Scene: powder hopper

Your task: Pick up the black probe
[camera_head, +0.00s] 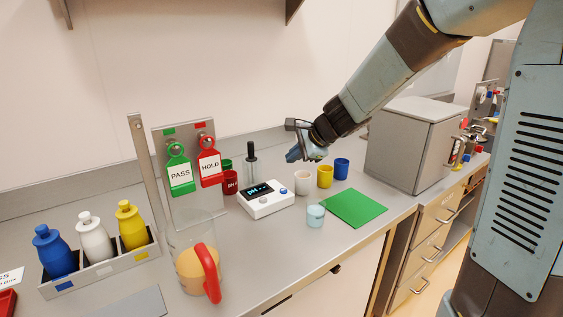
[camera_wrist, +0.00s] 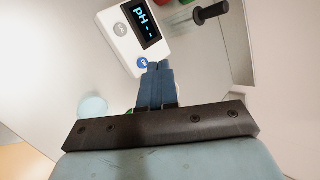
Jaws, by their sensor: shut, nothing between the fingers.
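The black probe (camera_head: 251,151) stands upright behind the white pH meter (camera_head: 266,201) in the head view. In the wrist view the probe (camera_wrist: 211,13) shows at the top right, beside the pH meter (camera_wrist: 136,36) with its lit display. My gripper (camera_head: 294,156) is above the counter, to the right of the probe and apart from it. In the wrist view its blue fingers (camera_wrist: 158,66) are together with nothing between them. Their tips overlap the meter's lower edge near a blue button in that picture. The probe's lower end is hard to make out.
White (camera_head: 303,182), yellow (camera_head: 325,176) and blue (camera_head: 341,168) cups stand right of the meter. A pale blue cup (camera_head: 315,216) is beside a green mat (camera_head: 354,208). PASS (camera_head: 180,174) and HOLD (camera_head: 209,167) tags hang left. A jug (camera_head: 196,270) stands in front.

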